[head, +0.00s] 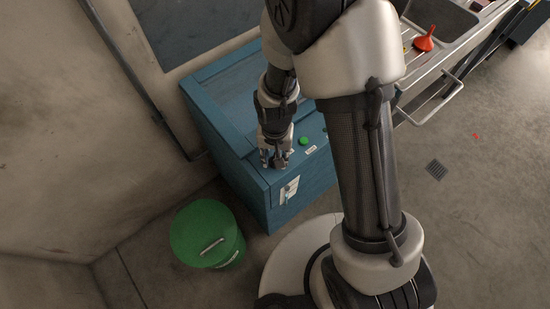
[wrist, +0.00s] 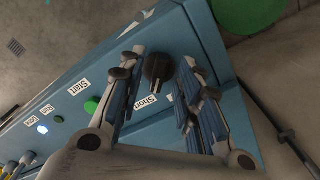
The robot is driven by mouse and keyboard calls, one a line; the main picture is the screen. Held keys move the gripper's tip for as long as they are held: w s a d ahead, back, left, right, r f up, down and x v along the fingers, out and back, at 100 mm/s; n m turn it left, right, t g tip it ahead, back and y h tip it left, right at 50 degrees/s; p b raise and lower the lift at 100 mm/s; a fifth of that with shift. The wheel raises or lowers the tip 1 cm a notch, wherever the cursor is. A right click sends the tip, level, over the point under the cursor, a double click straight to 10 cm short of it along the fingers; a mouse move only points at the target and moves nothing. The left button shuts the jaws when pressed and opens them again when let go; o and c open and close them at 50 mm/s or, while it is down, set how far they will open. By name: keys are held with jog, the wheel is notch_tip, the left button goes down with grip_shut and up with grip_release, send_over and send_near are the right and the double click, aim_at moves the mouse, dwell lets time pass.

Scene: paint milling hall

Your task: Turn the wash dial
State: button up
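The blue machine (head: 238,166) stands against the wall, with a control panel along its edge. In the wrist view, its panel (wrist: 171,30) carries a black round dial (wrist: 158,70) with a "Short" label (wrist: 144,103) beside it. I take this dial for the wash dial. My gripper (wrist: 160,72) is open, with one finger on each side of the dial. Small gaps seem to show between the fingers and the dial. In the head view, my gripper (head: 272,161) is down at the machine's near corner and hides the dial.
A green start button (wrist: 91,106) and a lit white lamp (wrist: 42,129) sit along the same panel. A green lidded bucket (head: 207,233) stands on the floor by the machine. A sink bench with a red funnel (head: 424,43) is at upper right.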

jog(key=shift+f, duration=0.55)
grip_shut()
